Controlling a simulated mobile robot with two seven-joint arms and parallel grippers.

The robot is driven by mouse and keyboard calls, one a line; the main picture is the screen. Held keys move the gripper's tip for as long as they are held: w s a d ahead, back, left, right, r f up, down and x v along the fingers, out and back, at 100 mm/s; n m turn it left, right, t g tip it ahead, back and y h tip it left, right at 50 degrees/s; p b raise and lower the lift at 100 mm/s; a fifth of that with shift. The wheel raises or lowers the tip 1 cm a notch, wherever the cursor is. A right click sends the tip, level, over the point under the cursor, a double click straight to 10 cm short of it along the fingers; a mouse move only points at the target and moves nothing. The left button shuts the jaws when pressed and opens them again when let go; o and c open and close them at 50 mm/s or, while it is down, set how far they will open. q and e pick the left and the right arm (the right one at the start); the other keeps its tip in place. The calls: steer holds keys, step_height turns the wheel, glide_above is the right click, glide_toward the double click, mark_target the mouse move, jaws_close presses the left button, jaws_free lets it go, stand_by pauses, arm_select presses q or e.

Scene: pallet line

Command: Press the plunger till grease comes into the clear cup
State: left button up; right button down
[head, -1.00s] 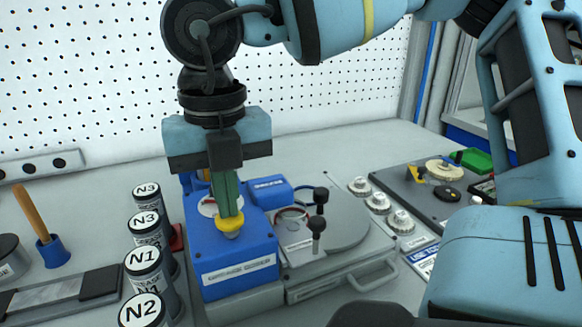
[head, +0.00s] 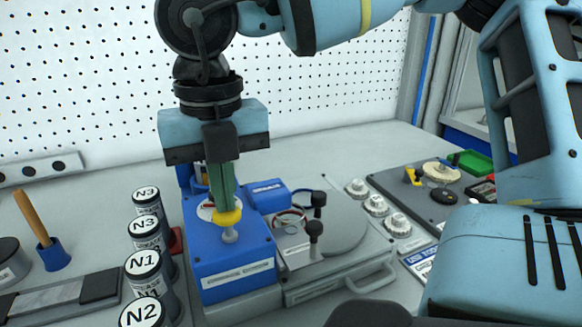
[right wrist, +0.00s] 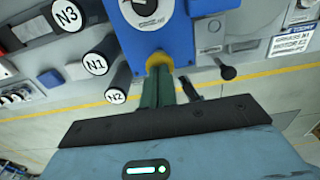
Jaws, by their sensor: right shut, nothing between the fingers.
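The blue grease unit (head: 232,267) stands on the bench with a yellow plunger head (head: 228,217) at its front; a short grey stem shows below the head. My right gripper (head: 222,190) is shut and empty, its green fingers pointing down. Their tips are at the top of the yellow head; whether they touch it is not clear. In the right wrist view the fingers (right wrist: 160,85) reach to the yellow head (right wrist: 158,60) at the blue unit's edge. I cannot make out the clear cup for certain. My left gripper is not in view.
Several cartridges marked N1, N2 and N3 (head: 145,263) stand left of the unit. A grey plate with two black knobs (head: 318,198) lies to its right, then several white fittings (head: 376,204) and a dark tray (head: 425,198). A pegboard (head: 80,80) stands behind.

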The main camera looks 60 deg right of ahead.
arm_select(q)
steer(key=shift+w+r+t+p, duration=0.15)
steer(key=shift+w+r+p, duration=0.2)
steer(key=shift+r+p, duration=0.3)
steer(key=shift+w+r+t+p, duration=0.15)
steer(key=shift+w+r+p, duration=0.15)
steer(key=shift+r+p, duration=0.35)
arm_select(e)
steer(key=shift+r, duration=2.25)
